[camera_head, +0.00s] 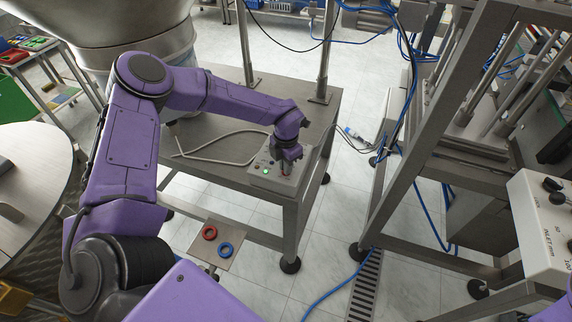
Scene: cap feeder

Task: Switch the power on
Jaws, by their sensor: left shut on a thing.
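A light grey control box (268,181) sits on the front right corner of the steel table. It has small buttons and a green light (265,171) on its top face. My left gripper (286,167) reaches down onto the right part of the box's top. It is shut on a small control there, a knob or switch with a bit of red showing (285,173), mostly hidden by the fingers. My right gripper is not in view; only a bit of purple shows at the lower right edge.
The steel table (222,139) bears a bent grey tube (215,155). A plate with a red ring (209,232) and a blue ring (226,249) stands in front. A steel frame (395,190) and a white panel with black knobs (543,230) are at right. Blue cables hang there.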

